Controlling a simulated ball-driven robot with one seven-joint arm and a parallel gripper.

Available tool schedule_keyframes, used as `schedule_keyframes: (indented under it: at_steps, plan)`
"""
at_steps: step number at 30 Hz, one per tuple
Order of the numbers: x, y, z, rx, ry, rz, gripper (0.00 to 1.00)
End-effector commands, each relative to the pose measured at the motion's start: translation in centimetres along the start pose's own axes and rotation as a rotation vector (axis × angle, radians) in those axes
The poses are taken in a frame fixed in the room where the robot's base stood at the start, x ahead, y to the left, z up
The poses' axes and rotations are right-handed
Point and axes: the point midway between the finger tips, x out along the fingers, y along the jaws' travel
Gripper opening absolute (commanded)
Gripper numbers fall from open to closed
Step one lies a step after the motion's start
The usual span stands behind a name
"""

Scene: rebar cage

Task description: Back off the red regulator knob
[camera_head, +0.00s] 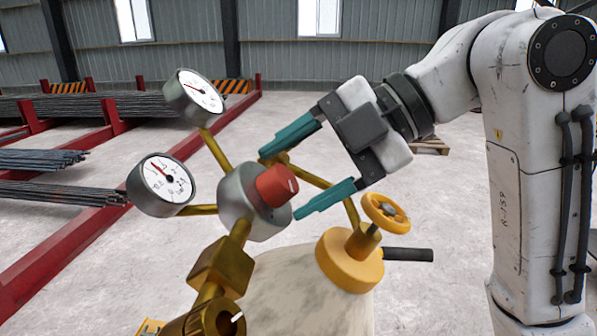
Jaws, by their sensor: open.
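The red regulator knob (277,186) sits on the front of a round grey regulator body (240,205), with a small pale mark on its edge. My gripper (281,184) has two teal fingers spread apart, one above the knob and one below and to its right. It comes in from the upper right, with the knob in the gap between the fingertips. I see no clear contact between fingers and knob. Two white-faced gauges, one upper (197,94) and one lower left (160,184), join the regulator by brass pipes.
A yellow handwheel (386,212) on a valve stands close to the lower finger, above a pale cylinder (300,290). Brass fittings (222,264) run below the regulator. Red racks with rebar (60,190) stand at left. A pallet (430,146) lies on the open floor behind.

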Motion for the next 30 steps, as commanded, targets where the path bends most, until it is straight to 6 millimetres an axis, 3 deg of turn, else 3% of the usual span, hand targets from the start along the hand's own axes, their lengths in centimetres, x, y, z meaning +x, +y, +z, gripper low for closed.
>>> schedule_keyframes:
  at_steps: [16, 21, 30]
  plan:
    - [-9.1, 0.0, 0.1, 0.002, -0.003, 0.001, 0.68]
    - [-10.3, 0.0, 0.1, 0.001, -0.001, 0.0, 0.68]
    - [-10.5, -0.1, 0.1, 0.001, -0.001, 0.0, 0.68]
